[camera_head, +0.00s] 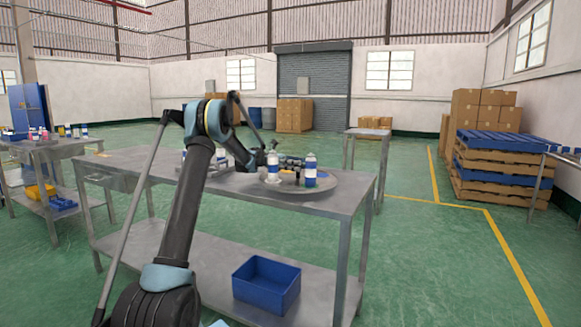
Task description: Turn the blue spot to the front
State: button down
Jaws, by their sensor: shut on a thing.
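A round grey disc (330,184) lies on the right end of the metal table. My gripper (289,163) reaches in from the left at the height of the cans, over the disc. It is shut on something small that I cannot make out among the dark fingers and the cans. I cannot make out a blue spot; it may be hidden or too small.
The metal table (130,163) is mostly bare at its left. A blue bin (266,284) sits on its lower shelf. Another table with small bottles (62,150) stands at far left. Pallets with boxes (485,110) stand at right. Green floor is free at right.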

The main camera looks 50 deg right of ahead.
jog(key=shift+d+r, duration=0.1)
jog(key=shift+d, duration=0.05)
jog(key=c, duration=1.2)
grip_release()
jog(key=shift+o, duration=1)
notch_tip(320, 180, up, 10)
jog(key=shift+f, duration=0.1)
